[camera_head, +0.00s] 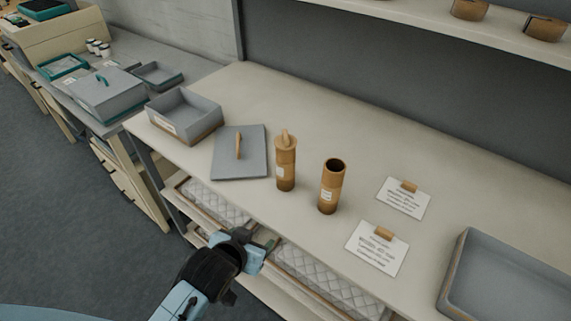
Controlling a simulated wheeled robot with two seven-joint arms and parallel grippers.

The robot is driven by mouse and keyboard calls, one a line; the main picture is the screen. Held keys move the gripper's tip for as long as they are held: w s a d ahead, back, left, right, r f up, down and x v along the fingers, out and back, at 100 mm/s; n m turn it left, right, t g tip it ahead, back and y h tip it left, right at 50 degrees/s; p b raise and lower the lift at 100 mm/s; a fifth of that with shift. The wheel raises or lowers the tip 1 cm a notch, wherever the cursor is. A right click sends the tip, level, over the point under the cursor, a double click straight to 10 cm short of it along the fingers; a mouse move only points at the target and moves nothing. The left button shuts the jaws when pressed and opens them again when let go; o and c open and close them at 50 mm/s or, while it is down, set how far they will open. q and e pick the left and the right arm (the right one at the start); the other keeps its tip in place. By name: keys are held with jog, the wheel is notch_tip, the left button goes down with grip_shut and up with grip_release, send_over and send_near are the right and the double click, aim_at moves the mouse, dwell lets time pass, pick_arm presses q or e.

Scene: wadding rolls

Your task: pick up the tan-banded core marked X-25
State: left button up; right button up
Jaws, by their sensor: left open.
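Two brown, tan-banded upright cylinders stand near the middle of the table. The left cylinder (286,172) has a cap with a knob on top and a small white label. The right cylinder (330,188) has an open, dark hollow top and also a small white label. The print on both labels is too small to read, so I cannot tell which is X-25. My left gripper (262,246) is open and empty at the table's front edge, nearer to me than both cylinders and touching neither. My right gripper is not in view.
A grey lid (225,166) with a tan handle lies left of the cylinders, beside an open grey box (184,133). Two white cards (404,201) (372,255) with tan clips lie to the right. A grey tray (455,270) stands far right. Quilted wadding (330,282) lies on the shelf below.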

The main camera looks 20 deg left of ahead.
aim_at(282, 172)
pick_arm(q)
jog(key=w+d+r+t, duration=0.2)
jog(key=w+r+t, duration=0.25)
jog(key=r, duration=0.65)
jog(key=shift+n+g+h, duration=0.25)
jog(key=shift+n+h, duration=0.05)
jog(key=x, duration=0.7)
jog(key=shift+w+r, duration=0.2)
jog(key=shift+w, duration=0.3)
jog(key=shift+r+b+x, duration=0.15)
jog(key=shift+x, duration=1.25)
jog(key=shift+r+b+x, duration=0.15)
jog(key=shift+x, duration=1.25)
jog(key=c, duration=1.1)
